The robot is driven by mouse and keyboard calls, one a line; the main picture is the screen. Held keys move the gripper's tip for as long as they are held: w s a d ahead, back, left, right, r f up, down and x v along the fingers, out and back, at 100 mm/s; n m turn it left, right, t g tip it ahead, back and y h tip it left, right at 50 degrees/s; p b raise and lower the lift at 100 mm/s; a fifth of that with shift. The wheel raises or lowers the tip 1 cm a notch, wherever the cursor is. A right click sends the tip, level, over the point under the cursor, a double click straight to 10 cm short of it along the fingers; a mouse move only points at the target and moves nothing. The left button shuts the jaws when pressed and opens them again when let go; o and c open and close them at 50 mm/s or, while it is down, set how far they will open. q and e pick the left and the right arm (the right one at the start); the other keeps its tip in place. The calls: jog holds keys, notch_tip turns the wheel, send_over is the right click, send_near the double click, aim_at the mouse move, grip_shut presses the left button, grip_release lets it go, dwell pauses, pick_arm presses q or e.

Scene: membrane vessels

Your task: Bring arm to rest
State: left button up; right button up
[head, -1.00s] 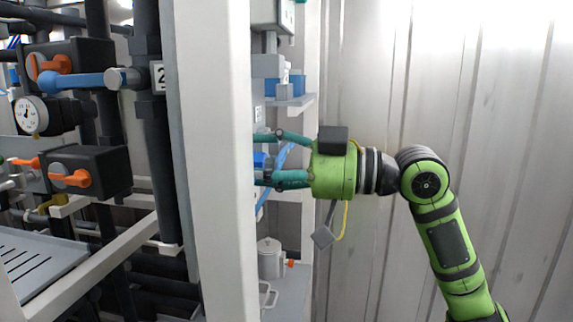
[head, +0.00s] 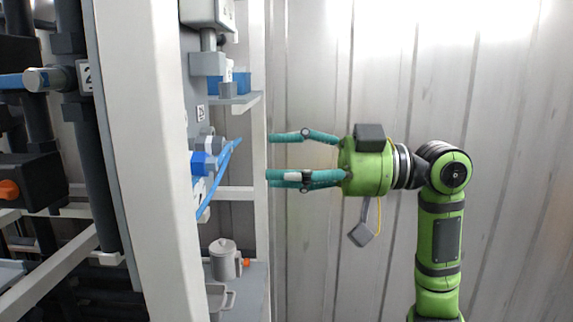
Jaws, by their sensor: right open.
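My right gripper (head: 270,158) is green with teal fingers and reaches in from the right, pointing left. Its fingers are spread apart with nothing between them. The fingertips are in front of the white frame post at the right edge of the rack, to the right of a blue valve handle (head: 218,178) and apart from it. My right arm (head: 437,240) rises from the bottom right and bends at the top toward the gripper. My left gripper is not in view.
A white rack post (head: 145,160) stands at the left, with dark pipes and valves behind it. A shelf with a blue box (head: 242,83) is at the upper middle. A grey lidded pot (head: 223,259) stands on the lower shelf. Free room lies right of the rack before the metal wall.

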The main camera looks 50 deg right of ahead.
dwell(0.4)
